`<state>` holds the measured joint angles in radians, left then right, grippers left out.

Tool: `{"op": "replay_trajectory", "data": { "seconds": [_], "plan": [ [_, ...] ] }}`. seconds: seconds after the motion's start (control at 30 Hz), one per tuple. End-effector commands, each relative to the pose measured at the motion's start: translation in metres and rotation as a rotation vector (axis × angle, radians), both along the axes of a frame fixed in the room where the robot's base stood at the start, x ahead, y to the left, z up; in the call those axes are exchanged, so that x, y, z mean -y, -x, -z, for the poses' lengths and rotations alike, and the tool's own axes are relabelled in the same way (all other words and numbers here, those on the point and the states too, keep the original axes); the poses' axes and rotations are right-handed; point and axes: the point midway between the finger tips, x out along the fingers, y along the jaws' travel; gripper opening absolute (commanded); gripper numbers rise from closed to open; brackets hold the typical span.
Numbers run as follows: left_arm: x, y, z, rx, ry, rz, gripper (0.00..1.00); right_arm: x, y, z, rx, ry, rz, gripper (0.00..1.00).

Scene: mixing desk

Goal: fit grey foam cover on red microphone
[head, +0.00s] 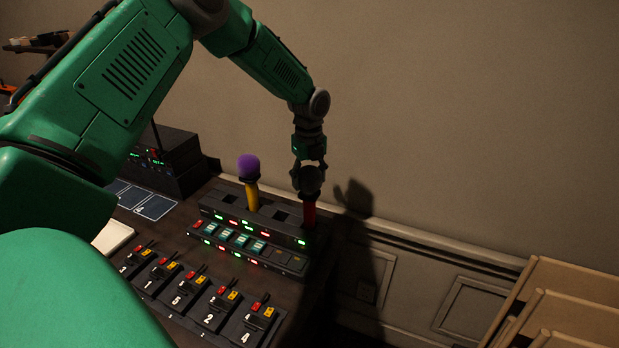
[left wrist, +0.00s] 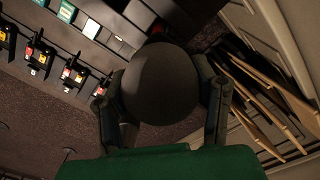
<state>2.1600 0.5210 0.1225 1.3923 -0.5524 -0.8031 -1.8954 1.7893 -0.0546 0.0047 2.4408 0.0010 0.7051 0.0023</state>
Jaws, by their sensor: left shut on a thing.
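My left gripper (head: 310,174) is shut on the grey foam cover (head: 311,183), with a finger on each side of the ball. The red microphone (head: 309,213) stands upright at the right end of the rack, directly below the cover. The cover meets the microphone's top in the head view; I cannot tell how far it is on. In the left wrist view the round grey cover (left wrist: 160,84) fills the space between the fingers and hides most of the microphone. Only a bit of red shows behind it. My right gripper is not in view.
A yellow microphone with a purple cover (head: 248,167) stands in the rack (head: 228,207), left of the red one. Several numbered switch boxes (head: 212,309) line the desk's front. Wooden chairs (head: 560,302) stand at the lower right. A wall is close behind the desk.

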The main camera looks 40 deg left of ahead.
Motion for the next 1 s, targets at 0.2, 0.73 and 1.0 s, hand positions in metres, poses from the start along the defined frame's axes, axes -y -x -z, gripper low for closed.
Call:
{"op": "replay_trajectory", "data": {
  "seconds": [0.2,0.73,1.0],
  "plan": [
    [0.0002,-0.0001,0.0060,0.000,0.000,0.000,0.41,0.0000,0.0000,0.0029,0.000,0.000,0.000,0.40],
    [0.0001,0.0000,0.0073,0.000,0.000,0.000,0.41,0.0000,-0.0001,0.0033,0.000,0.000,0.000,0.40],
    [0.0000,-0.0001,0.0073,0.000,0.000,0.000,0.77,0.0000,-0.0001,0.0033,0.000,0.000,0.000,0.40]
  ]
}}
